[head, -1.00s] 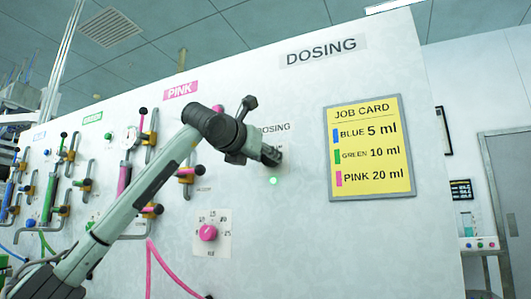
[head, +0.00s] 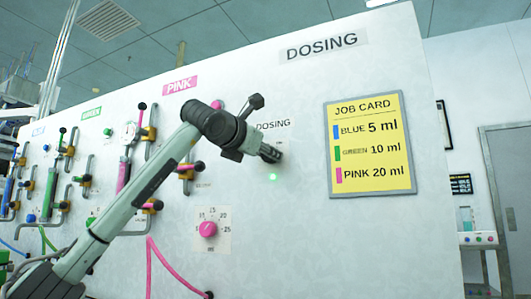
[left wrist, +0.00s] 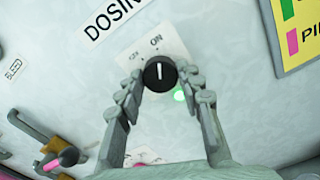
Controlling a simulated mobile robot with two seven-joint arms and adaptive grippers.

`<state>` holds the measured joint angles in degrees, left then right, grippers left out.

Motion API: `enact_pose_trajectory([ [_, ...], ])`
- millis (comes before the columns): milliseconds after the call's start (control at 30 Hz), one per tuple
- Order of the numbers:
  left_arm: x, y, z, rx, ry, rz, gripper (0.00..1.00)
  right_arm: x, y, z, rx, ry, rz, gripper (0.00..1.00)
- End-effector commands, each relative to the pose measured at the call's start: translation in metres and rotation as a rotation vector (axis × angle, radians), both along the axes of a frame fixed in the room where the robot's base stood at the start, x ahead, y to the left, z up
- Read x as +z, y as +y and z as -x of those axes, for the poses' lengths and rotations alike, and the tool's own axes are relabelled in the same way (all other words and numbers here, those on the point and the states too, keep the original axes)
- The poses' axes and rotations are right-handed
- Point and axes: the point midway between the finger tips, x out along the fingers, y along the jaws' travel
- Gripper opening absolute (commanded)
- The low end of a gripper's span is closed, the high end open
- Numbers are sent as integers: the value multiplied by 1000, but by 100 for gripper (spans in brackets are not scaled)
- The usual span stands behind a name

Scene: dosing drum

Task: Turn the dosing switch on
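The dosing switch is a round black knob (left wrist: 159,73) with a white pointer line, on a white plate marked ON and OFF. In the left wrist view its pointer points up at ON. A small green lamp (head: 273,177) glows beside the switch; it also shows in the left wrist view (left wrist: 180,95). My left gripper (head: 270,153) is at the switch, its two fingertips on opposite sides of the knob and seemingly touching it. In the head view the gripper hides the knob. My right gripper is not in view.
The white panel carries a yellow job card (head: 371,145) right of the switch and a pink dial (head: 208,229) below left. Valves, tubes and handles crowd the panel's left part. The panel around the switch is flat and clear.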

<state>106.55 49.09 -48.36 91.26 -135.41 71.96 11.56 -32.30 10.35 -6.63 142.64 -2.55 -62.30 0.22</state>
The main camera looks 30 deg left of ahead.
Motion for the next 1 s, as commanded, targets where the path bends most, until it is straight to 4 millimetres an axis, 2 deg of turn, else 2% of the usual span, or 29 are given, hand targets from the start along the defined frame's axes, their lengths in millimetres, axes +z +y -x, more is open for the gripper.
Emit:
enact_pose_trajectory([
  [33,1,0,0,1,-3,0,43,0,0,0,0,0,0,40],
  [133,1,0,0,1,-1,1,55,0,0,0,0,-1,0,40],
  [167,1,0,0,1,-1,1,56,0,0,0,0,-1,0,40],
  [433,0,0,1,0,0,1,56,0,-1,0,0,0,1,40],
  [533,0,0,7,0,1,1,56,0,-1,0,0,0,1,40],
  [667,1,-1,28,1,-3,0,56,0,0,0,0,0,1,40],
  [1000,1,-5,97,1,-3,1,56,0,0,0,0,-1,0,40],
])
